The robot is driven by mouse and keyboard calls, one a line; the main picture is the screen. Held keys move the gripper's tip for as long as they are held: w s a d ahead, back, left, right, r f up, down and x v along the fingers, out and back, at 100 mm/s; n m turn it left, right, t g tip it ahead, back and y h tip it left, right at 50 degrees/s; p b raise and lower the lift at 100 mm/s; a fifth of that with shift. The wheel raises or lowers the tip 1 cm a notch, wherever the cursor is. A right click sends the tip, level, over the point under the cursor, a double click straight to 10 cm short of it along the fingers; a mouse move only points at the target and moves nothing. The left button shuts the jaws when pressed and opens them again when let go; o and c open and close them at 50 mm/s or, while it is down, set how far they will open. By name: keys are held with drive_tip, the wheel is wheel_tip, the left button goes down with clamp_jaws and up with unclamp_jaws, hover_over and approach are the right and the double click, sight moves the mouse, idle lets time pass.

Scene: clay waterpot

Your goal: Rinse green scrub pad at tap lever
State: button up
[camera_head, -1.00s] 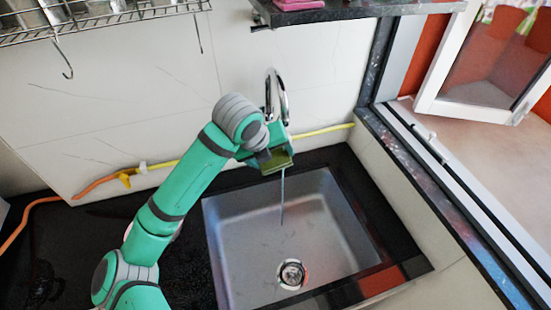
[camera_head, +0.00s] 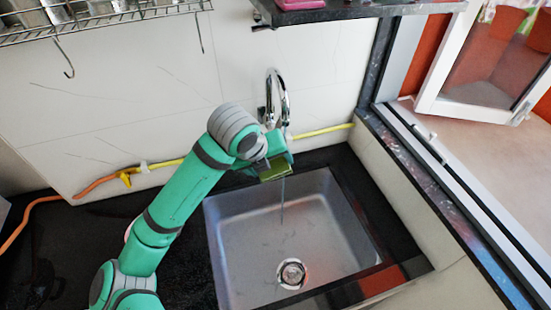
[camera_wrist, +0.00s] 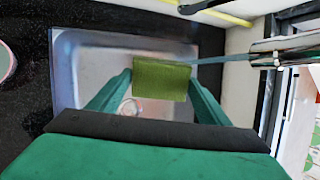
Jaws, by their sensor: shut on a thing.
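The green scrub pad (camera_head: 275,171) is held over the sink, just below the tap's spout. In the wrist view the pad (camera_wrist: 161,82) sits between the two fingers of my gripper (camera_wrist: 160,88), which is shut on it. The chrome tap (camera_head: 284,97) rises against the wall behind my gripper; it also shows at the right of the wrist view (camera_wrist: 287,50). Water (camera_head: 282,205) runs from it into the sink. In the wrist view the stream (camera_wrist: 224,58) reaches the pad's right edge; I cannot tell whether it touches. I cannot make out the lever clearly.
The steel sink (camera_head: 240,238) is empty, with a round drain (camera_head: 291,273). A yellow and orange hose (camera_head: 322,131) runs along the wall. A dark shelf (camera_head: 350,10) hangs above right, and a wire rack (camera_head: 110,20) with hooks hangs upper left. An open window is at right.

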sight(260, 178)
drive_tip(key=shift+s+a, duration=0.4)
drive_tip(key=shift+s, duration=0.4)
drive_tip(key=shift+s+a, duration=0.4)
drive_tip(key=shift+s, duration=0.35)
drive_tip(key=shift+s+a, duration=0.4)
drive_tip(key=shift+s, duration=0.4)
drive_tip(key=shift+r, duration=0.1)
drive_tip(key=s+a+r, duration=0.2)
drive_tip(key=s+r, duration=0.1)
drive_tip(key=s, duration=0.1)
drive_tip(key=shift+s+a+r, duration=0.15)
drive_tip(key=shift+s+r, duration=0.05)
drive_tip(key=shift+r, duration=0.2)
idle(0.5)
